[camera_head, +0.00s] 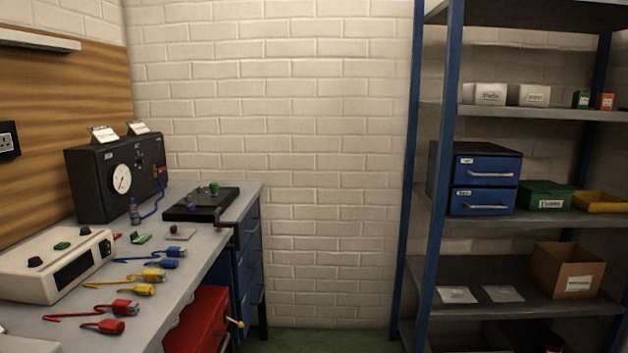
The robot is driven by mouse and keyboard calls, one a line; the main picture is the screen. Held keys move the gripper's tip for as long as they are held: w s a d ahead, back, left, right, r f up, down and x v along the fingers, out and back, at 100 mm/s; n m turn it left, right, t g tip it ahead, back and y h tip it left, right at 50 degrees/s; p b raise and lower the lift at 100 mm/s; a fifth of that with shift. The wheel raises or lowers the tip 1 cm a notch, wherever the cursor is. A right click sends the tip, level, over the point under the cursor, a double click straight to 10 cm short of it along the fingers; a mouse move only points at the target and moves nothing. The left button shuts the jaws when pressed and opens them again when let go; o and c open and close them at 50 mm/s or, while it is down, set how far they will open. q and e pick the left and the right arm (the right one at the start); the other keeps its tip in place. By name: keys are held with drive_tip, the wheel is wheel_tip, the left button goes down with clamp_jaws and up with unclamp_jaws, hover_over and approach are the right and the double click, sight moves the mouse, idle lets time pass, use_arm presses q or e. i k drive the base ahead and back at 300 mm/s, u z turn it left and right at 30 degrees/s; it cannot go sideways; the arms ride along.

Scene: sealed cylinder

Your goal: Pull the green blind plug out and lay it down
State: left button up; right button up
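A small green piece (214,188), which looks like the green blind plug, stands upright on a flat black block (222,206) at the far end of the grey workbench. It is too small to tell how deep it sits. A grey-blue fitting (191,200) stands on the same block, to the left of the green piece. Neither of my grippers shows in this view.
A black gauge box (95,180) and a cream instrument (55,265) stand along the bench's left side. Blue, yellow and red connectors with leads lie on the bench (178,290). A red toolbox (200,325) sits below. Blue-framed shelves (440,180) stand right.

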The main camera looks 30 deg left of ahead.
sight(213, 186)
drive_tip(key=z, duration=0.2)
drive_tip(key=i, duration=1.2)
drive_tip(key=u, duration=1)
drive_tip(key=i, duration=0.8)
drive_tip(key=u, duration=0.75)
